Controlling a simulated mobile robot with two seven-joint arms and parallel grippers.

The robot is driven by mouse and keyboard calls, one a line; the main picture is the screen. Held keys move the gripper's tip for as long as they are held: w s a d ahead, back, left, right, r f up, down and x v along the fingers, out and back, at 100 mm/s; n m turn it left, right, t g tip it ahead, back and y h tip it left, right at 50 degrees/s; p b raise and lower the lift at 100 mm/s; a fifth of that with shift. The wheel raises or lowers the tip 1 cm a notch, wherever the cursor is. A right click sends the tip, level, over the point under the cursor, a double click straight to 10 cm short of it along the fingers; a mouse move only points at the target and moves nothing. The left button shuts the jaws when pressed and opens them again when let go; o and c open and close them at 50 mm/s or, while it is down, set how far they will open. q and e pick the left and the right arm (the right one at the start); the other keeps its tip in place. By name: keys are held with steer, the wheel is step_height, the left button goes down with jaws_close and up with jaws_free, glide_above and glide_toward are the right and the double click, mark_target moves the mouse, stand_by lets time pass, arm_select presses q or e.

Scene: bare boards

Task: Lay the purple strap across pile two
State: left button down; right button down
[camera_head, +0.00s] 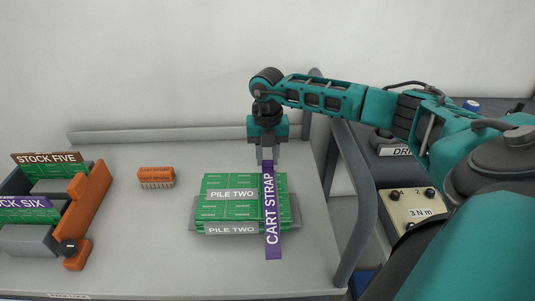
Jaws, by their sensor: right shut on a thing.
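The purple strap (270,215), lettered "CART STRAP", runs front to back over the right part of pile two (222,205). Its near end reaches past the pile's front edge. Pile two is a stack of green boards with grey "PILE TWO" labels, on a grey base (297,222). My right gripper (268,160) points down at the strap's far end, behind the pile, and is shut on the strap. I cannot tell whether the strap touches the boards along its whole length. My left gripper is not in view.
At the far left are a rack with an orange bar (88,212) and "STOCK FIVE" (50,159) and "STOCK SIX" labels. A grey rail (360,190) bounds the table's right side.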

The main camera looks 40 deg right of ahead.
steer(key=shift+f, duration=0.15)
steer(key=c, duration=0.8)
jaws_free()
step_height(320, 180, up, 12)
steer(key=shift+r, duration=0.2)
steer(key=shift+f, duration=0.1)
